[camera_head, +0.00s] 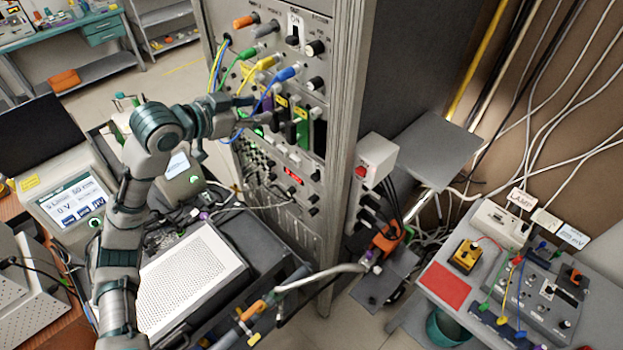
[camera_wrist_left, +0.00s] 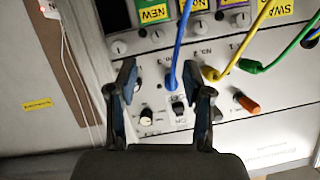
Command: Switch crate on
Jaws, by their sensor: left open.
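The crate (camera_head: 262,75) is a tall grey rack with a front panel of knobs, plugs and coloured cables. A black toggle switch (camera_head: 293,38) sits near the top of its panel beside a small white label. In the left wrist view the panel is upside down, and the black switch (camera_wrist_left: 178,107) shows between my fingers, with a black knob to its left. My left gripper (camera_head: 254,110) is open and empty in front of the panel, lower than the switch in the head view. Its fingers (camera_wrist_left: 163,85) appear apart from the switch. My right gripper is not in view.
Blue, yellow and green cables (camera_head: 262,72) hang from the panel near my left gripper. An orange plug (camera_head: 244,22) sticks out left of the switch. A box with a red button (camera_head: 376,160) is on the rack's side. A wired grey bench (camera_head: 440,285) stands right.

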